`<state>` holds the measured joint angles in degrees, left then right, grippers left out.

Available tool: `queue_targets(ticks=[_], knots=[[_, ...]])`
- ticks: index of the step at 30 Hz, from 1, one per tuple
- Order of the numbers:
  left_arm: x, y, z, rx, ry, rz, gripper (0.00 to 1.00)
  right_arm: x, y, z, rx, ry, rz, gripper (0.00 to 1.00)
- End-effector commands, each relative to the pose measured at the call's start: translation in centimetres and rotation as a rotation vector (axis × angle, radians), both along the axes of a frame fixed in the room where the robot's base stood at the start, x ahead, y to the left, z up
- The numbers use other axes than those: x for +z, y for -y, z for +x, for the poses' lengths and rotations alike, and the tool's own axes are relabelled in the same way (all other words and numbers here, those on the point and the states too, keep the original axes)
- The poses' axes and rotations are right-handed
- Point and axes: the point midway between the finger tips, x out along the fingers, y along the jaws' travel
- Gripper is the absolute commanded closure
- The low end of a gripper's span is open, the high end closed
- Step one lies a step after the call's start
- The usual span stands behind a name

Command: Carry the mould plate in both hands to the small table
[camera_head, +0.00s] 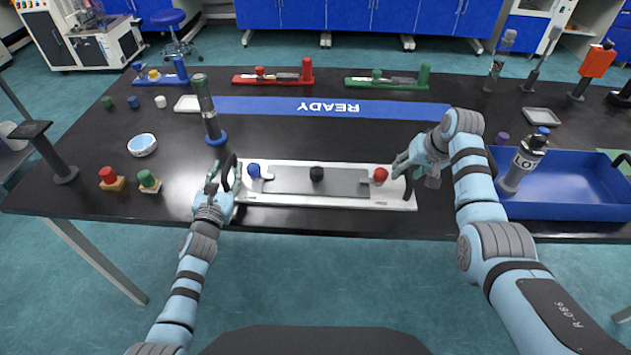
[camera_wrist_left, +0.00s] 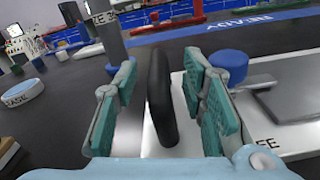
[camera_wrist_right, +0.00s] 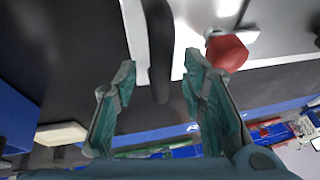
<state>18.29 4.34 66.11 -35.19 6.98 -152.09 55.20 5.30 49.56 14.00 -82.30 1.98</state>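The mould plate (camera_head: 300,200) is a long white plate with a grey inset, blue, black and red knobs, and a black handle at each end. It lies on the black bench near its front edge. My left gripper (camera_head: 224,178) is at the plate's left end; in the left wrist view its open fingers stand either side of the black handle (camera_wrist_left: 160,95), with gaps. My right gripper (camera_head: 408,168) is at the right end; in the right wrist view it is open, with the other black handle (camera_wrist_right: 160,50) ahead of and partly between its fingertips. I cannot identify the small table.
A blue tray (camera_head: 575,210) stands close right of my right gripper, with a grey bottle (camera_head: 522,165) at its left. A dark cylinder on a blue base (camera_head: 207,110) stands behind the plate's left end. A blue READY strip (camera_head: 330,107) lies behind the plate.

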Motion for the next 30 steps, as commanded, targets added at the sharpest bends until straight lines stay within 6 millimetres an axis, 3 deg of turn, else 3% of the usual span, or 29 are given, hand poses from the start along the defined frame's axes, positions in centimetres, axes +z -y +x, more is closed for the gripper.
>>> queue_targets(ticks=[12, 19, 30], knots=[[0.08, -0.01, 0.95, 0.003, 0.002, 0.001, 0.62, -0.86, -0.23, 0.37, 0.002, 0.001, -0.001, 0.62], [0.06, -0.04, 0.93, 0.003, 0.002, 0.001, 0.99, -0.86, -0.23, 0.37, 0.002, 0.001, -0.001, 0.99], [0.02, -0.03, 0.9, 0.003, 0.001, 0.001, 1.0, -0.85, -0.23, 0.36, 0.001, 0.001, 0.0, 1.0]])
